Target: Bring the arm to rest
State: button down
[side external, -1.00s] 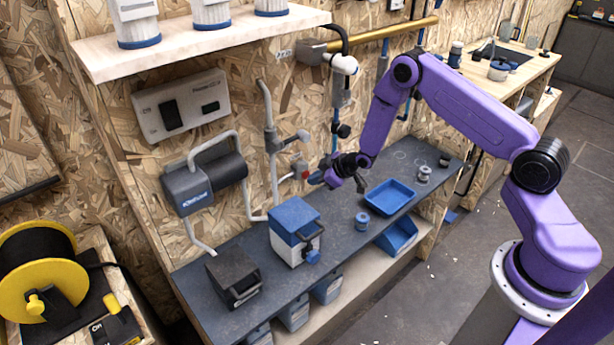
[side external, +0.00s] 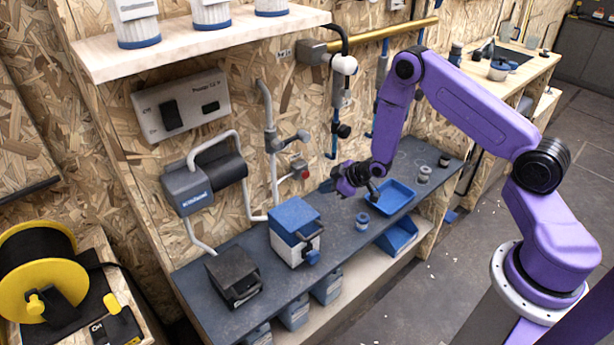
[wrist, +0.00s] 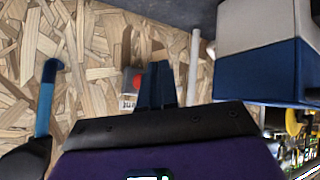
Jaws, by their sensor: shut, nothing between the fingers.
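My purple arm reaches in from the right over the dark workbench (side external: 345,243). My gripper (side external: 327,186) hangs in the air in front of the chipboard wall, left of the blue tray (side external: 402,189) as the side view shows it. In the wrist view, the dark blue fingers of my gripper (wrist: 157,78) are together with nothing between them. They appear apart from everything around them. The exact height above the bench is hard to tell.
A blue-and-white box (side external: 293,246) stands on the bench; it also shows in the wrist view (wrist: 260,70). A small spool-like part (side external: 362,221) lies near the tray. A red button (side external: 300,170) and grey pipes are on the wall. A dark box (side external: 233,274) stands left.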

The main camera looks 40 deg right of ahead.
jog(key=shift+s, duration=0.55)
jog(key=s+a+r+n+g, duration=0.2)
jog(key=s+a+r+g, duration=0.3)
jog(key=s+a+r, duration=0.95)
jog(key=s+d+r+n+g+h, duration=0.1)
jog(key=s+d+r, duration=0.1)
jog(key=s+r, duration=0.2)
jog(key=s+d+r+n+g, duration=0.1)
jog(key=s+r, duration=0.3)
jog(key=s, duration=0.7)
jog(key=s+d+r+n+g+h, duration=0.1)
jog(key=s+d+r, duration=0.2)
jog(key=s, duration=0.4)
jog(key=shift+s+d+r+g+h, duration=0.3)
jog(key=shift+d+r+g, duration=0.05)
jog(key=shift+r+g, duration=0.05)
